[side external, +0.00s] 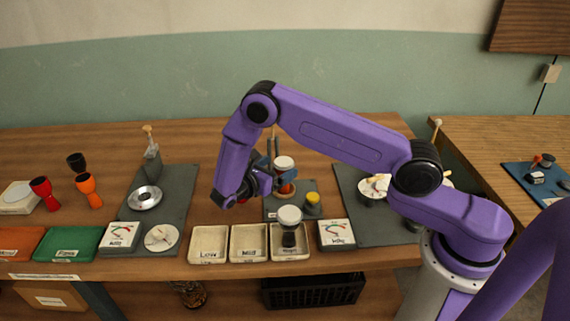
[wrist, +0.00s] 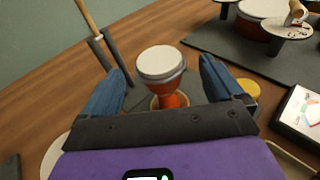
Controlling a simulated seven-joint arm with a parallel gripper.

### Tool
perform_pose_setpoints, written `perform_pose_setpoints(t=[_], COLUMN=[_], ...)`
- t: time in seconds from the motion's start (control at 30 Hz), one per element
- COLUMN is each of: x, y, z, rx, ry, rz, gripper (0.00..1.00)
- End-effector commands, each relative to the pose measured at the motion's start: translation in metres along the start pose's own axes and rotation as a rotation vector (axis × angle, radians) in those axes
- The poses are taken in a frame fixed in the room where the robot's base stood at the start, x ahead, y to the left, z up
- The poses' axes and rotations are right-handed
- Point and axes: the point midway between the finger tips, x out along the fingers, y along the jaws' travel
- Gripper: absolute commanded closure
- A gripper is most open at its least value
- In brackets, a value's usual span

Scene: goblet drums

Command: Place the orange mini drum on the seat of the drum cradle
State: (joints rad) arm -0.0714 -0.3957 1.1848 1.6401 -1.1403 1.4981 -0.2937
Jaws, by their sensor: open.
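The orange mini drum (wrist: 172,99) has a pale round head and a grey band under it. In the wrist view it is upright between and just beyond the fingers of my gripper (wrist: 163,85). My gripper is open, with a gap on each side of the drum. The drum's foot is at a tan round seat, which I take to be the drum cradle (wrist: 154,103); the exact contact is partly hidden. In the side view the drum's pale head (side external: 284,162) shows behind my gripper (side external: 272,181), with its body partly covered.
Dark upright posts (wrist: 117,58) and a wooden stick (wrist: 86,15) stand close left. A yellow knob (side external: 312,198) is to the right. A dark drum with a pale head (side external: 289,214) stands at the trays in front.

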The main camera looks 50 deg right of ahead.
Motion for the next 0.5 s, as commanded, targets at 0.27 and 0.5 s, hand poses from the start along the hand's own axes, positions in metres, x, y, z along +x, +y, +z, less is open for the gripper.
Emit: perform_pose_setpoints(t=[0.27,0.5], x=[-0.049,-0.063], y=[0.001,0.0], z=[0.0,0.0], rx=[0.002,0.0], ry=[0.0,0.0], rz=[0.002,0.0], gripper=[0.06,0.06])
